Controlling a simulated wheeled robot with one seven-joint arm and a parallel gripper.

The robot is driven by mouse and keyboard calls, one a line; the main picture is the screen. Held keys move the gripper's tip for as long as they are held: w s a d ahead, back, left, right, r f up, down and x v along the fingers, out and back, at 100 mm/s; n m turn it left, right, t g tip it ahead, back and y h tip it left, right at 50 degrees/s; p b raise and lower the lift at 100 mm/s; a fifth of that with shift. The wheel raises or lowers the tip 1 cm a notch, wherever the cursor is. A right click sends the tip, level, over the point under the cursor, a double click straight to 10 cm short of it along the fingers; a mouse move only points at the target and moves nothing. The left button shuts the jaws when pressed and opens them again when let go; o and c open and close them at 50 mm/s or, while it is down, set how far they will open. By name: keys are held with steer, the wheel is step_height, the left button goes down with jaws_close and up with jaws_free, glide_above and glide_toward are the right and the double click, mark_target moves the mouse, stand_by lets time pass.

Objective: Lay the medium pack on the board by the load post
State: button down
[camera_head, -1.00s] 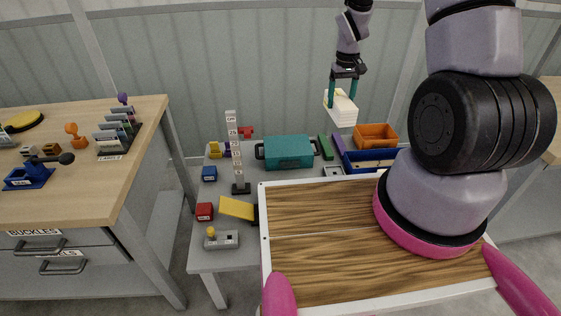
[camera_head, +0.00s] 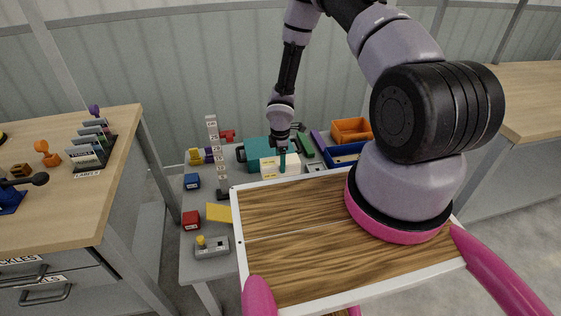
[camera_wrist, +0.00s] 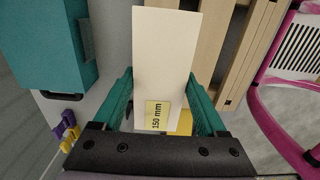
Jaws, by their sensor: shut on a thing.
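My gripper (camera_head: 283,160) is shut on a cream pack (camera_head: 270,169). In the wrist view the pack (camera_wrist: 165,50) lies between the teal fingers and carries a yellow label reading 150 mm. In the head view it is low over the grey table, in front of the teal case and just beyond the wood-topped deck; whether it touches anything is unclear. I cannot tell which surface is the board.
The teal case (camera_head: 257,150) is close behind the pack; it also shows in the wrist view (camera_wrist: 45,45). Red (camera_head: 190,218) and blue (camera_head: 192,181) blocks, a yellow plate (camera_head: 221,212) and a grey switch box (camera_head: 212,247) lie left. Orange (camera_head: 350,129) and blue (camera_head: 345,151) bins stand right.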

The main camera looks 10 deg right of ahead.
mark_target(281, 175)
steer(key=shift+d+f, duration=0.1)
steer(key=shift+f, duration=2.75)
steer(key=shift+f, duration=1)
jaws_free()
step_height(281, 175, up, 11)
steer(key=shift+f, duration=0.1)
stand_by(0.3)
